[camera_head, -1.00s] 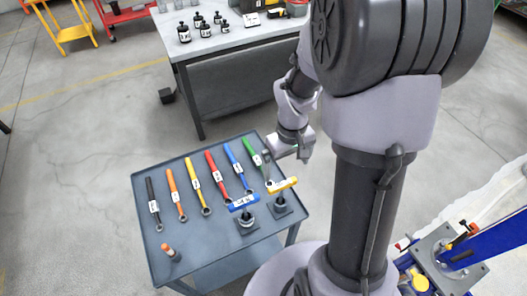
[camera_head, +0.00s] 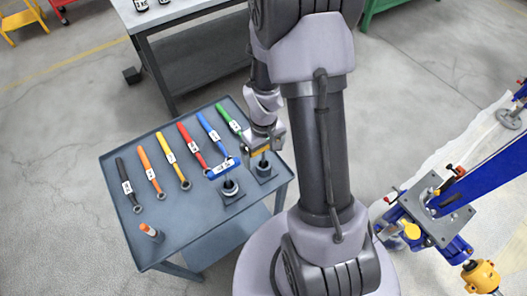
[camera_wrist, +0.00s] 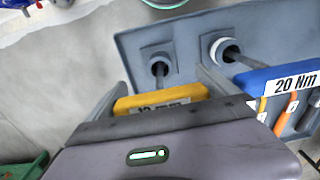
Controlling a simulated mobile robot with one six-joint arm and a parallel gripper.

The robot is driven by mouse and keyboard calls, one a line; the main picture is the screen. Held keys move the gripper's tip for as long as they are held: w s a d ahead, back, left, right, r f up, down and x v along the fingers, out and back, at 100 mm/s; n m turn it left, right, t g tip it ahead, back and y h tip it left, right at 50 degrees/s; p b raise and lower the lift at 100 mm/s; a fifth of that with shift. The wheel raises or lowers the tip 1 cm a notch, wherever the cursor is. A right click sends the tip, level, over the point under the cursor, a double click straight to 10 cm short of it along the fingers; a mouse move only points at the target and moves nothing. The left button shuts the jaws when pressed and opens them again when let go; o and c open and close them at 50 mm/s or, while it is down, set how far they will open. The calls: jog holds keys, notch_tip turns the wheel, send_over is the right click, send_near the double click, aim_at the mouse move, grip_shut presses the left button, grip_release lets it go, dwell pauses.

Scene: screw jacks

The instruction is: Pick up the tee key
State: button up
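The yellow-handled tee key (camera_head: 258,151) stands upright in a dark block at the tray's right side. In the wrist view its yellow bar (camera_wrist: 150,98) carries a label partly hidden by my gripper body. My gripper (camera_head: 264,143) is down at this handle. In the wrist view my gripper (camera_wrist: 162,85) has its fingers apart, one near each end of the bar; whether they touch it I cannot tell. A blue-handled tee key (camera_head: 224,168) stands in the block beside it, and its "20 Nm" label shows in the wrist view (camera_wrist: 285,78).
Several labelled wrenches with coloured handles lie in a row on the grey cart (camera_head: 187,232). A small orange-topped piece (camera_head: 148,230) stands at the cart's front left. A workbench (camera_head: 190,18) is behind. A blue screw-jack assembly (camera_head: 440,215) is at the right.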

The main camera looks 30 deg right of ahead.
jog(key=shift+r, duration=0.1)
jog(key=c, duration=1.6)
